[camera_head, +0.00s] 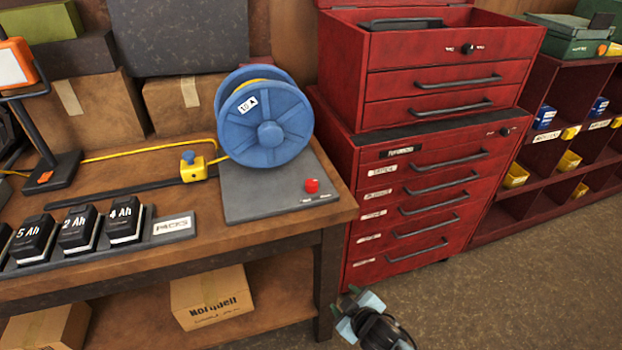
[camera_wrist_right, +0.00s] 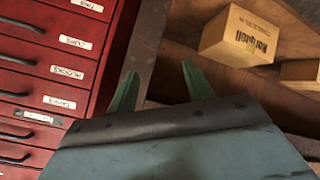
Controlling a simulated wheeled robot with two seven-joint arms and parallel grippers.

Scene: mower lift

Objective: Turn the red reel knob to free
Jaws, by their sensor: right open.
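The red reel knob (camera_head: 312,186) stands on the grey base plate (camera_head: 260,205) at the right front of the wooden bench. Small marks are printed on the plate in front of it, too small to read. The blue cable reel (camera_head: 265,125) stands upright on the same plate, behind and left of the knob. My right gripper (camera_head: 345,301) is low in front of the bench's right end, below the knob and apart from it. In the right wrist view its green fingers (camera_wrist_right: 158,88) are spread with nothing between them. My left gripper is not in view.
A red tool cabinet (camera_head: 425,205) stands close right of the bench. Battery packs (camera_head: 78,230) sit on the bench at left. A yellow cable slider (camera_head: 193,170) lies left of the reel. A cardboard box (camera_head: 211,297) is on the lower shelf. The floor at right is clear.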

